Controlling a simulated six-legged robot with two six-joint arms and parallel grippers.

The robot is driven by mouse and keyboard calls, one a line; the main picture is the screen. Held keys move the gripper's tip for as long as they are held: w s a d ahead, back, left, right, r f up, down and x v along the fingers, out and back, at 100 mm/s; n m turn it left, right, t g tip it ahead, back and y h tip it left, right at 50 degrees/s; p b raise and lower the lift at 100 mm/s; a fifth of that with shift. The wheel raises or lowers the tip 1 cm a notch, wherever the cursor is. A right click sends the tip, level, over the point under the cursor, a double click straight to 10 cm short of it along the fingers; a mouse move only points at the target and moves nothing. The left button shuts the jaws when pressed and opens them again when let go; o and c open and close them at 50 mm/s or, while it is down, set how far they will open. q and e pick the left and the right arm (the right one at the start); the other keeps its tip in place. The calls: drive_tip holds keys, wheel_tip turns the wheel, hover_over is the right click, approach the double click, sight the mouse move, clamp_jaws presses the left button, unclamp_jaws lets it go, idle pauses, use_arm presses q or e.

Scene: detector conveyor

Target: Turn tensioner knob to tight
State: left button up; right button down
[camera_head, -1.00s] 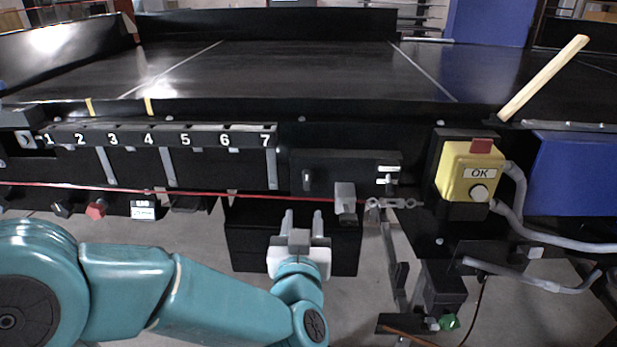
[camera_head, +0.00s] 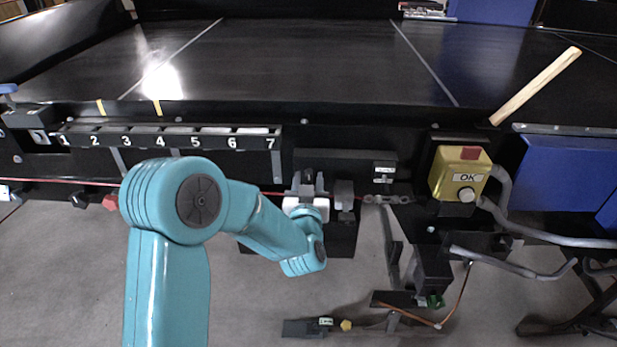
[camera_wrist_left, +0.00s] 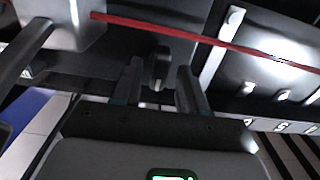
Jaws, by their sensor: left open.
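The tensioner knob (camera_head: 308,176) is a small dark upright grip on the black panel (camera_head: 345,161) under the conveyor edge. My left gripper (camera_head: 307,185) is at the panel, its fingers pointing at it, one on each side of the knob. In the left wrist view the knob (camera_wrist_left: 160,68) shows between the two spread fingertips of the left gripper (camera_wrist_left: 160,76). The gripper is open, and I cannot tell whether a finger touches the knob. A small light label (camera_head: 384,172) sits at the panel's right; its text is unreadable. My right gripper is not in view.
A grey metal block (camera_head: 344,194) stands close right of the gripper. A red cord (camera_wrist_left: 200,38) runs close to the fingers in the wrist view. Numbered slots (camera_head: 170,138) lie left.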

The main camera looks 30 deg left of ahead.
use_arm(q)
drive_tip(key=shift+w+a, duration=0.1)
drive_tip(key=shift+w, duration=0.05)
clamp_jaws()
